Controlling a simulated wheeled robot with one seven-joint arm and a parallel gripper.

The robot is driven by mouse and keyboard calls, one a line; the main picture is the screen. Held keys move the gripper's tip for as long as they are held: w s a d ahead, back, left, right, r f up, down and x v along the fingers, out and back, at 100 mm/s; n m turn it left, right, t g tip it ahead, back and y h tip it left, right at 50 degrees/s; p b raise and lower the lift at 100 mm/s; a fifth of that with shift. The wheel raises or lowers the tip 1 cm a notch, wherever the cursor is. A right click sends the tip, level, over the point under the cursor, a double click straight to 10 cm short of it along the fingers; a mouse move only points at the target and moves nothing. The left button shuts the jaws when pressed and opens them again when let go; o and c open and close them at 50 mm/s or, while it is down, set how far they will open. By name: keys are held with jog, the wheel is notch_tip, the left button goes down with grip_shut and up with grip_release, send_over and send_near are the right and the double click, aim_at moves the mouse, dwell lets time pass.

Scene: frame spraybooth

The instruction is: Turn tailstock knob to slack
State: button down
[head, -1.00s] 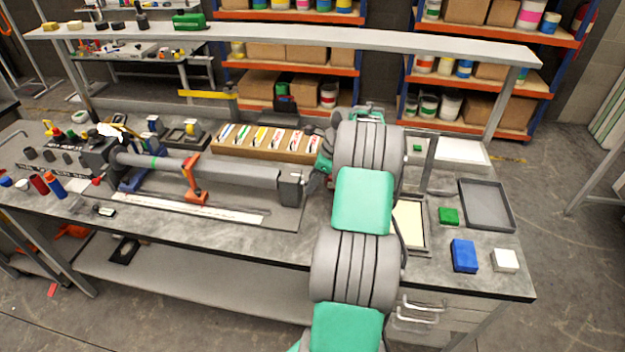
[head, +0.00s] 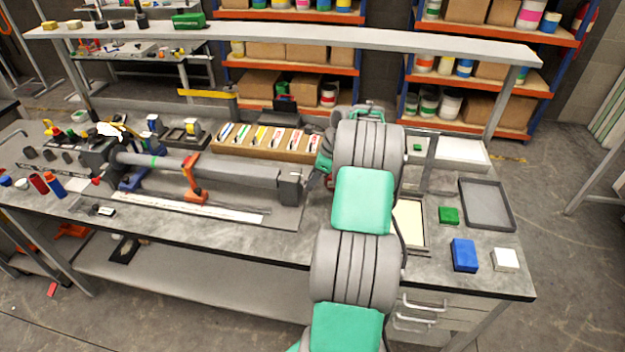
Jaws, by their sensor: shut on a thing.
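The tailstock (head: 290,186) is the grey block at the right end of the long frame tube (head: 225,169) on the bench fixture. My gripper (head: 311,179) is at the right side of the tailstock, its dark fingers pointing left toward it. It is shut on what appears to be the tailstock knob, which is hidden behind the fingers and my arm. The knob's angle cannot be seen. An orange support (head: 190,177) stands under the middle of the tube, and a dark headstock (head: 97,158) holds the left end.
A cardboard box of coloured packets (head: 262,152) lies behind the tube. A cream-filled tray (head: 409,222), a green block (head: 449,215), a blue block (head: 464,255), a white block (head: 505,260) and an empty grey tray (head: 487,203) lie to the right of my arm.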

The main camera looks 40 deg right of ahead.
jog(key=shift+f+b, duration=0.15)
jog(key=shift+b, duration=0.45)
jog(key=t+h+b, duration=0.2)
jog(key=b, duration=0.6)
jog(key=a+f+n+t+h+b, duration=0.1)
jog(key=t+h+b, duration=0.1)
jog(key=b, duration=0.6)
jog(key=s+f+n+t+h+b, duration=0.1)
jog(key=t+h+b, duration=0.2)
jog(key=b, duration=0.5)
jog(key=shift+a+h, duration=0.15)
jog(key=shift+h, duration=0.35)
jog(key=t+h+b, duration=0.1)
jog(key=b, duration=0.4)
jog(key=n+t+h+b, duration=0.1)
jog(key=b, duration=0.4)
jog(key=shift+a+f+t, duration=0.1)
jog(key=shift+f+t, duration=0.2)
jog(key=shift+f, duration=0.05)
jog(key=n+t+h+b, duration=0.1)
jog(key=b, duration=0.5)
jog(key=shift+t+b, duration=0.3)
jog(key=t+h+b, duration=0.1)
jog(key=b, duration=0.2)
jog(key=shift+r+n+b, duration=0.2)
jog(key=shift+n+b, duration=0.1)
jog(key=shift+r+b, duration=0.15)
jog(key=shift+b, duration=0.35)
jog(key=shift+r+t, duration=0.15)
jog(key=shift+t, duration=0.15)
